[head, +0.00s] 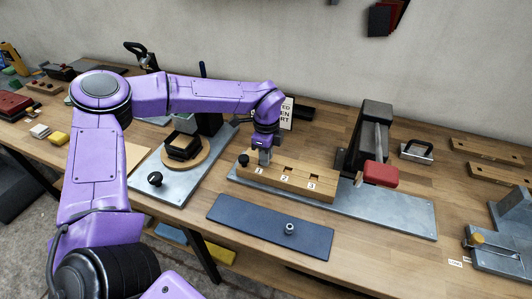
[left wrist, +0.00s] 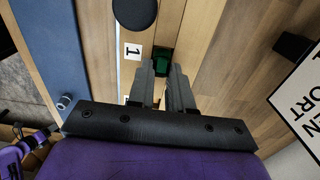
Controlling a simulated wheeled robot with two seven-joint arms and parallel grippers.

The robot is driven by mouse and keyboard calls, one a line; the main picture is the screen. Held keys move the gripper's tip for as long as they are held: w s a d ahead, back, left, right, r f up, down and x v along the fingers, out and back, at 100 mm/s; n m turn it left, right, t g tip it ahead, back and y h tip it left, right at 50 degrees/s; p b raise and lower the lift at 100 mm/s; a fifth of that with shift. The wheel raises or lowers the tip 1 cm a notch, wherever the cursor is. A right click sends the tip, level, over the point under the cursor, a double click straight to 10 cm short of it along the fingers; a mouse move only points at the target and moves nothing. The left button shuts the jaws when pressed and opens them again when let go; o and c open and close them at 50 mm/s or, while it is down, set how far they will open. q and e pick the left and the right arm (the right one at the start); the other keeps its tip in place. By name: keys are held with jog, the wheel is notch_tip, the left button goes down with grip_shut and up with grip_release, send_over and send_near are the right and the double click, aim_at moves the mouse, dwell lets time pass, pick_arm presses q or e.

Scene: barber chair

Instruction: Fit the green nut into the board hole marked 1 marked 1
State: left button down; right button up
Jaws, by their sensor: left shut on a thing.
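The wooden board (head: 325,190) lies on a grey metal plate, with labels 1, 2 and 3 along its front. My left gripper (head: 265,160) points down at the hole beside label 1 (head: 260,171) and covers most of it. In the left wrist view the fingers (left wrist: 168,68) are close together, shut on the green nut (left wrist: 162,58). The nut shows at the fingertips, over or in the hole next to label 1 (left wrist: 132,51). I cannot tell how deep it sits. My right gripper is not in view.
A black knob (head: 244,160) stands at the board's left end. A blue-grey plate (head: 262,226) with a small metal stud lies in front. A clamp with a red block (head: 381,174) stands to the right. A white sign (head: 287,114) stands behind.

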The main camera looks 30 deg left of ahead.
pick_arm(q)
jog(key=shift+f+b, duration=0.4)
jog(key=c, duration=1)
grip_release()
jog(key=shift+c, duration=0.2)
jog(key=shift+r, duration=0.1)
jog(key=shift+r+p, duration=0.1)
jog(key=shift+p, duration=0.25)
jog(key=shift+r, duration=0.2)
notch_tip(320, 180, up, 4)
jog(key=b, duration=0.2)
jog(key=shift+d+f+b, duration=0.15)
jog(key=shift+f+b, duration=0.05)
jog(key=shift+b, duration=0.2)
notch_tip(320, 180, up, 6)
jog(key=shift+r, duration=0.15)
